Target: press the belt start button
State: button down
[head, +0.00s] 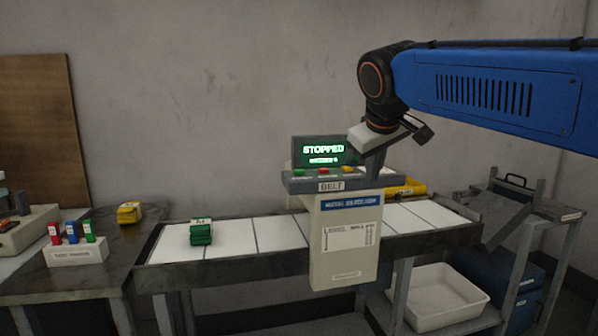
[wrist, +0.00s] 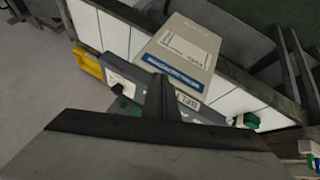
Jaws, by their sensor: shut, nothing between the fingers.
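The belt control panel (head: 330,185) is a grey sloped box labelled BELT, on a pale pedestal in front of the conveyor. On its top are a green button (head: 299,172), a red button (head: 323,171) and a yellow button (head: 348,170). The screen (head: 323,150) behind them reads STOPPED. My gripper (head: 374,176) is shut and empty, pointing down at the panel's right end, right of the yellow button. I cannot tell if it touches. In the wrist view the shut fingers (wrist: 178,92) cover part of the panel (wrist: 150,100), and I cannot make out the start button clearly.
A white tub (head: 437,295) sits below. A side table with a marker holder (head: 76,252) stands at left.

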aim_at(298, 171)
jog(key=w+a+r+n+t, duration=0.1)
jog(key=w+a+r, duration=0.4)
jog(key=a, duration=0.3)
jog(key=w+a+r+n, duration=0.1)
jog(key=w+a+r, duration=0.3)
jog(key=a, duration=0.5)
jog(key=shift+w+a+r+n+t, duration=0.2)
jog(key=shift+w+r+n+t, duration=0.15)
jog(key=shift+r, duration=0.45)
jog(key=shift+f, duration=4.4)
jog(key=shift+f, duration=0.25)
jog(key=shift+f, duration=0.15)
